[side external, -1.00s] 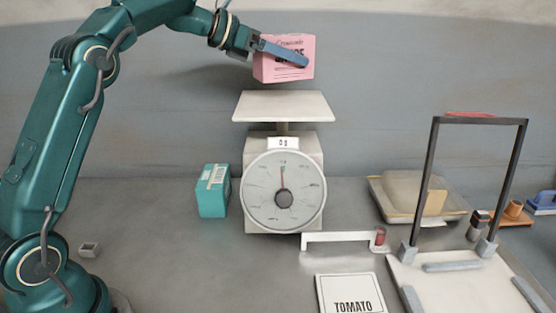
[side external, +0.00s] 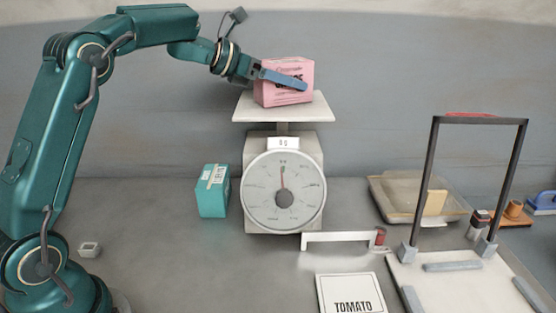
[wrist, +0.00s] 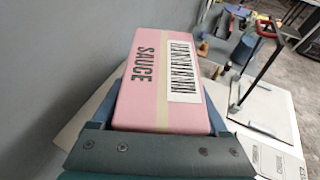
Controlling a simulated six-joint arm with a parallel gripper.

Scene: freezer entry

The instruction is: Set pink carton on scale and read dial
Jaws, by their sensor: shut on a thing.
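The pink carton (side external: 286,70) is at the scale's white top plate (side external: 310,109), upright and slightly turned. I cannot tell whether its base touches the plate. My gripper (side external: 285,80) is shut on the carton, a blue finger along its near face. In the wrist view the pink carton (wrist: 160,70) shows its top with the word SAUCE and a barcode label, between the fingers. The scale (side external: 284,185) has a round dial (side external: 262,205) whose needle points almost straight up. The small display (side external: 283,143) above it seems to read 0 g.
A teal carton (side external: 213,192) stands on the table left of the scale. A white bracket (side external: 340,238) and a TOMATO card (side external: 350,292) lie in front to the right. A dark frame (side external: 433,180) stands on a white board at right, with a tray (side external: 385,205) behind.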

